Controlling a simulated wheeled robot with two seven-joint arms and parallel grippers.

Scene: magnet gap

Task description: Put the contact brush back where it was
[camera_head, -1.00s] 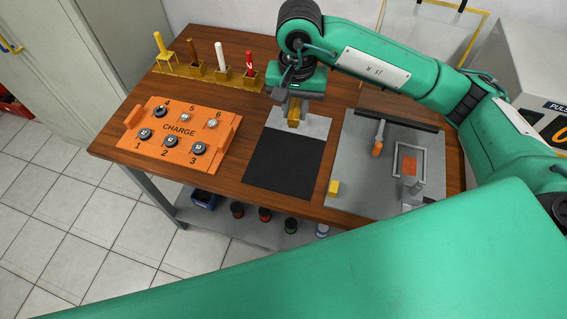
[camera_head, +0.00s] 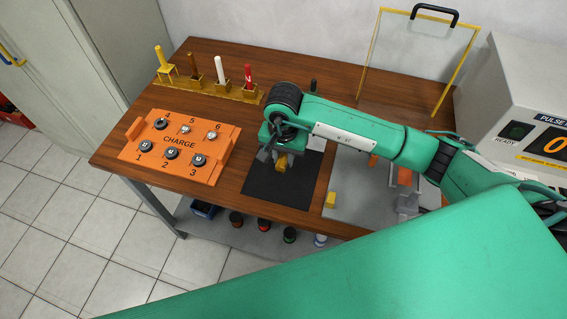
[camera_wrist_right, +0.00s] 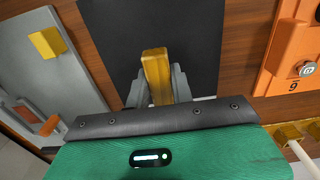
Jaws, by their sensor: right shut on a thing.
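My right gripper (camera_head: 275,158) is over the black mat (camera_head: 285,187). It is shut on a brass-yellow block (camera_head: 283,162), which also shows between the fingers in the right wrist view (camera_wrist_right: 156,75). Its lower end is over the mat; I cannot tell whether it touches. I cannot tell from its look alone that this block is the contact brush. A small yellow block (camera_head: 330,199) lies on the grey plate (camera_head: 352,203); it also shows in the right wrist view (camera_wrist_right: 47,42). My left gripper is not in view.
A yellow rack (camera_head: 206,86) with several coloured sticks stands behind. The machine (camera_head: 525,110) and a yellow frame (camera_head: 372,55) are right. My right arm hides part of the grey plate.

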